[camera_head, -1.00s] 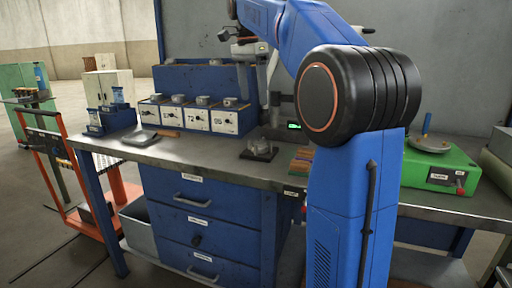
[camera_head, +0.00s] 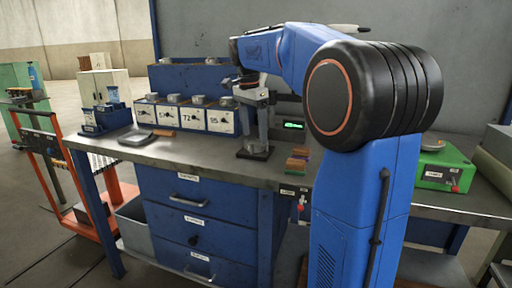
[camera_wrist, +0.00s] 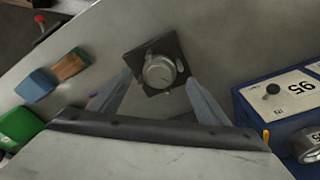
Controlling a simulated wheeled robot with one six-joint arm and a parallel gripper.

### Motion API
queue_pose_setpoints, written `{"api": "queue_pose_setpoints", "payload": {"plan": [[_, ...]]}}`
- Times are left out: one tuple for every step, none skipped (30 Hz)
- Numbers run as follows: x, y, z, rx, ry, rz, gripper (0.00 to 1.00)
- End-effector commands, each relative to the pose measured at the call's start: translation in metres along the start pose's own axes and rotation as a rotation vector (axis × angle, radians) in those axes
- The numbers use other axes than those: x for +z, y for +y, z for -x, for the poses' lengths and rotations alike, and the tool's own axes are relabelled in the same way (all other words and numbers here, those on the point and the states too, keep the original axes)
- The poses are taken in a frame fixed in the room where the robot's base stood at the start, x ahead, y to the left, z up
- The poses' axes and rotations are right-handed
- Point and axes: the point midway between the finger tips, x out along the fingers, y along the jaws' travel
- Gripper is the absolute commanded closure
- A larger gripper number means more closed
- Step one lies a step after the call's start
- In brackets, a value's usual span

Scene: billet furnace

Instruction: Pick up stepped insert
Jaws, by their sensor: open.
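In the wrist view a round, pale metal piece (camera_wrist: 159,71), which looks like the stepped insert, sits on a dark square base (camera_wrist: 172,46) on the grey bench top. My gripper (camera_wrist: 158,82) is open, with one finger on either side of the round piece; I cannot tell whether they touch it. In the head view my gripper (camera_head: 256,128) points down over the dark base (camera_head: 252,153), hiding most of the piece.
Numbered blue-and-white boxes (camera_head: 193,118) with metal cylinders on top stand to the left; one box (camera_wrist: 290,97) is near a finger in the wrist view. Small coloured blocks (camera_head: 297,162) and a green scale (camera_head: 446,168) are to the right.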

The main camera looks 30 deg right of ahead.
Motion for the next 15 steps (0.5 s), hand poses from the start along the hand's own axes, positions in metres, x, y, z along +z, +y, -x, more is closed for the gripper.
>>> {"api": "queue_pose_setpoints", "payload": {"plan": [[-0.001, 0.001, -0.008, 0.002, -0.001, 0.0, 0.3], [-0.001, 0.002, -0.012, 0.002, -0.001, 0.0, 0.3], [-0.001, 0.002, -0.018, 0.002, -0.001, 0.0, 0.3], [-0.001, 0.001, -0.021, 0.001, 0.0, 0.0, 0.3], [-0.001, 0.001, -0.025, 0.002, 0.0, 0.0, 0.3], [-0.001, 0.002, -0.029, 0.002, -0.001, 0.0, 0.3], [-0.001, 0.001, -0.031, 0.002, 0.0, 0.0, 0.3], [-0.001, 0.001, -0.033, 0.001, 0.0, 0.0, 0.3], [-0.001, 0.001, -0.034, 0.0, 0.0, 0.0, 0.3], [-0.001, 0.001, -0.035, 0.0, 0.0, 0.0, 0.3], [-0.001, 0.001, -0.035, 0.0, 0.0, 0.0, 0.3], [-0.001, 0.001, -0.036, -0.001, 0.0, 0.0, 0.3], [-0.001, 0.001, -0.036, -0.001, 0.0, 0.0, 0.3], [-0.001, 0.001, -0.035, -0.001, 0.0, 0.0, 0.3], [-0.001, 0.001, -0.035, -0.001, 0.0, 0.0, 0.3]]}}
